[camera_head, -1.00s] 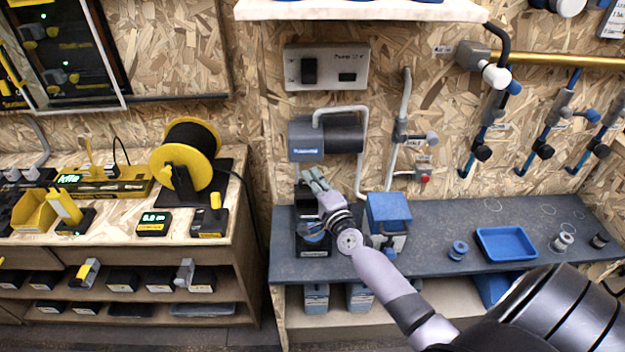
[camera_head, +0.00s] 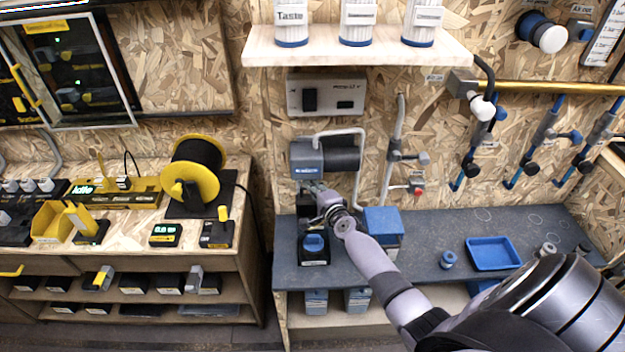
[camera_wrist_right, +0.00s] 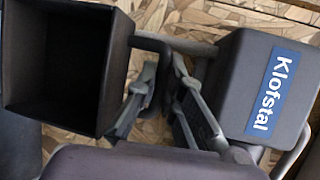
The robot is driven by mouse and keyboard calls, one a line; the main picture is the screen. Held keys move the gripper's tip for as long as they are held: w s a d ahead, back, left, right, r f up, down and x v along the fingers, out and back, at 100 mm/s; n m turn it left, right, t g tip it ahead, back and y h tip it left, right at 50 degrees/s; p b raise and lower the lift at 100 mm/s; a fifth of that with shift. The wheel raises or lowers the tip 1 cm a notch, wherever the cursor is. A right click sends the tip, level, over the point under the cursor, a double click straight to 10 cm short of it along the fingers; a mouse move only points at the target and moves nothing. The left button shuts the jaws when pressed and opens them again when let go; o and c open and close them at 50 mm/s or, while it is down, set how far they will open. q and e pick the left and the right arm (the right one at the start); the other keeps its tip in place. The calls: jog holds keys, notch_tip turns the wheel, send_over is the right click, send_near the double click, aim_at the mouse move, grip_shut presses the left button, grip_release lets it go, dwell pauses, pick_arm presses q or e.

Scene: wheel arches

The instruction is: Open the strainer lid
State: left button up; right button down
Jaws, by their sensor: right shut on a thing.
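The strainer (camera_head: 313,258) stands on the dark bench below the pump, a black body with a blue round knob on its front. In the right wrist view a dark, open square box (camera_wrist_right: 62,65) shows at the left, apparently the strainer's mouth, with its hollow inside visible. My right gripper (camera_head: 318,192) is above the strainer, just below the pump. Its fingers (camera_wrist_right: 170,100) are closed around a thin dark bar, apparently the strainer lid's handle. The lid itself is largely hidden. My left gripper is not in view.
The pump (camera_head: 308,158) with its blue label is close above the gripper. A blue-topped box (camera_head: 383,220) stands just right of the strainer. A grey pipe (camera_head: 391,165) runs down the wall. A blue tray (camera_head: 492,262) and a small spool (camera_head: 448,260) lie farther right.

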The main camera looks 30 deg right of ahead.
jog(key=shift+w+d+r, duration=0.1)
jog(key=shift+w+d, duration=0.1)
jog(key=shift+w, duration=0.15)
pick_arm(q)
jog(key=shift+b, duration=0.5)
pick_arm(e)
jog(key=shift+w+d+f+g, duration=0.3)
jog(key=shift+w+d+f, duration=0.05)
jog(key=shift+w+f, duration=0.25)
jog(key=shift+s, duration=0.1)
jog(key=c, duration=2)
grip_release()
jog(key=shift+o, duration=0.2)
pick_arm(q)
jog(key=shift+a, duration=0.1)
pick_arm(e)
jog(key=shift+a+r, duration=0.1)
